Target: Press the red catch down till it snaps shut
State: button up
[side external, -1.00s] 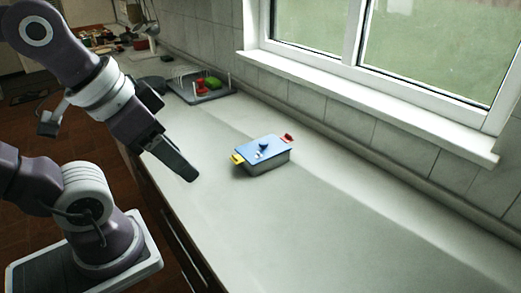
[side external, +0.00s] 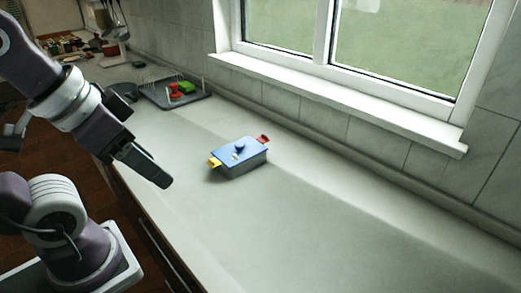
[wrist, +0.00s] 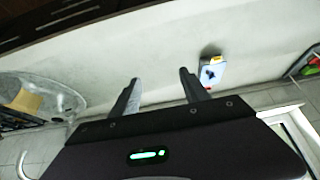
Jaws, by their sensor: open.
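A grey box (side external: 247,166) with a blue lid (side external: 240,151) stands on the counter. The red catch (side external: 263,139) sticks out at the lid's far right end and looks tilted up. A yellow catch (side external: 213,162) is at the near left end. My gripper (side external: 165,183) is above the counter, left of the box and apart from it. In the wrist view my gripper (wrist: 158,78) is open with nothing between its fingers.
A dish rack (side external: 160,98) with a red thing (side external: 174,90) and a green thing (side external: 187,87) stands farther back. The window sill (side external: 350,98) and tiled wall border the counter at right. The counter (side external: 300,220) in front of the box is clear.

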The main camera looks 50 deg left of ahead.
jog(key=shift+c, duration=0.2)
jog(key=shift+w+r, duration=0.15)
jog(key=shift+w, duration=0.15)
jog(key=shift+c, duration=0.3)
jog(key=w+r+h, duration=0.1)
jog(key=w+r, duration=0.2)
jog(key=w, duration=0.5)
jog(key=g, duration=0.1)
send_over(262, 140)
jog(key=s, duration=0.3)
notch_tip(262, 140, down, 17)
jog(key=shift+y, duration=0.4)
jog(key=x, duration=0.7)
jog(key=shift+w+a+f, duration=0.15)
jog(key=shift+w+f, duration=0.1)
jog(key=shift+f, duration=0.2)
